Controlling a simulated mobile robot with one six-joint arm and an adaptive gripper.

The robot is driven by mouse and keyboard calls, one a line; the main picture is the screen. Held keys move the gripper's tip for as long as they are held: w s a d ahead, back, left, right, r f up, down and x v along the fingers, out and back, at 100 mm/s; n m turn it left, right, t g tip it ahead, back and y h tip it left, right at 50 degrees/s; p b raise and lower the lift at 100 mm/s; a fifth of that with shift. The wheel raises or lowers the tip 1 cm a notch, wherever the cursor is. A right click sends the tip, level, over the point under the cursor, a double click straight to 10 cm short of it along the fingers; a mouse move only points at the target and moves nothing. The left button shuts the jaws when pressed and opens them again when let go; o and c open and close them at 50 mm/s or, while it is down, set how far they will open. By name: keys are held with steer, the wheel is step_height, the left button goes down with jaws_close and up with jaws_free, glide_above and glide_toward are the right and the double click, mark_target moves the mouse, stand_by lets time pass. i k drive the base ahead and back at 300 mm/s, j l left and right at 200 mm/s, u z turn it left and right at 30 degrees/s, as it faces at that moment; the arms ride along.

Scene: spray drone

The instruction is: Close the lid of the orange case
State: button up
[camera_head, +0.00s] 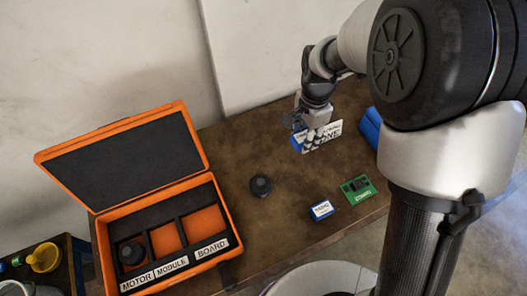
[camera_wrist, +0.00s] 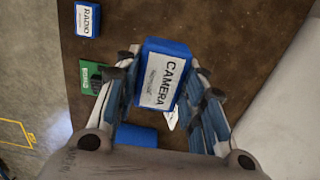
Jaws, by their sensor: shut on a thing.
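The orange case (camera_head: 233,222) stands open at the left of the table, its lid (camera_head: 183,110) tilted up and back with a dark lining. A black motor (camera_head: 131,253) sits in the compartment marked MOTOR. The MODULE and BOARD compartments look empty. My gripper (camera_head: 312,138) is at the table's far side, right of the case and away from the lid. It is shut on a blue box labelled CAMERA (camera_wrist: 165,75), which shows between the fingers in the wrist view.
A black round part (camera_head: 261,186), a blue RADIO box (camera_head: 321,210) and a green board (camera_head: 358,190) lie on the brown table (camera_head: 270,240). A white sign (camera_head: 328,134) and a blue object (camera_head: 371,128) are near my gripper. A yellow item (camera_head: 45,258) stands on a side table.

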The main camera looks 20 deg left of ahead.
mark_target(167, 242)
steer(key=k+j+z, duration=0.35)
steer(key=k+j, duration=1.15)
steer(key=k, duration=0.05)
